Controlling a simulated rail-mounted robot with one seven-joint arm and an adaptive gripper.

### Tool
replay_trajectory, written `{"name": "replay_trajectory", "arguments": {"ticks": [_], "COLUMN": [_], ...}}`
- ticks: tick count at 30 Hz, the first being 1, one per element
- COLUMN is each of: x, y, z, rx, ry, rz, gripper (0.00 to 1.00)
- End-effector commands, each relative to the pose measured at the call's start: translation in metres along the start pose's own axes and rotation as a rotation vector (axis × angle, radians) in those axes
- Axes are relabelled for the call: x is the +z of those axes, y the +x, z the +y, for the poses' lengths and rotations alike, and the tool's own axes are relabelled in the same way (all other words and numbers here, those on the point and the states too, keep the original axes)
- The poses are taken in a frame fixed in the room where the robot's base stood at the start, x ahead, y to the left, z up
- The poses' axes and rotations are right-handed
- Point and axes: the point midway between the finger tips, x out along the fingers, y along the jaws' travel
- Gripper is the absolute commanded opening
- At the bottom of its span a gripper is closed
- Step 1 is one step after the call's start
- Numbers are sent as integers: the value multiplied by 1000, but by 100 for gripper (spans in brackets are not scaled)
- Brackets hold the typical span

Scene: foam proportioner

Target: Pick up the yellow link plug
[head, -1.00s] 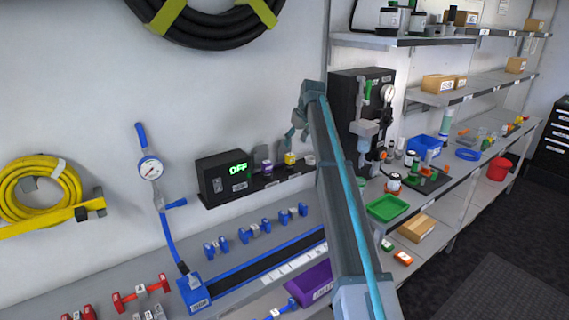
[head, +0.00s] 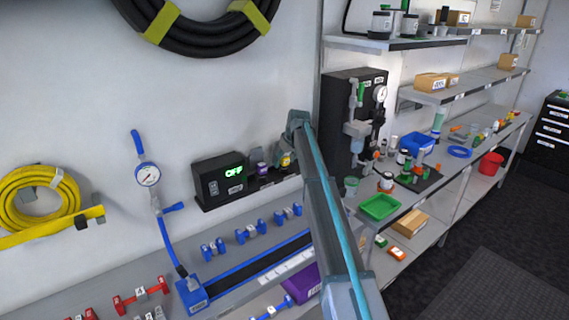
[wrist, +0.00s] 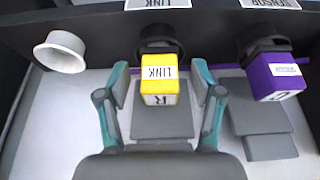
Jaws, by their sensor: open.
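The yellow link plug (wrist: 159,80) is a small block labelled LINK on top, and it sits in front of a dark round socket in the wrist view. In the head view the plug (head: 286,160) shows partly behind my arm, on the black shelf beside the display box. My gripper (wrist: 161,92) is open, with one teal-edged finger on each side of the plug. In the head view the fingers are largely hidden behind my arm.
A purple plug (wrist: 276,77) labelled SENSOR stands close to the right of my gripper. A white round cup (wrist: 61,52) is at the left. A dark panel with LINK and SENSOR labels rises behind the plugs.

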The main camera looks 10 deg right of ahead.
Motion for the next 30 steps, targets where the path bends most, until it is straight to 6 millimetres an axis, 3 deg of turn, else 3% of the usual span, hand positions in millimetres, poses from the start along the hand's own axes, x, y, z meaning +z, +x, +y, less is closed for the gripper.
{"name": "replay_trajectory", "arguments": {"ticks": [5,17,30], "x": [0,0,-3], "y": [0,0,-6], "z": [0,0,0], "rx": [0,0,0], "ry": [0,0,-1], "rz": [0,0,1], "gripper": [67,0,0]}}
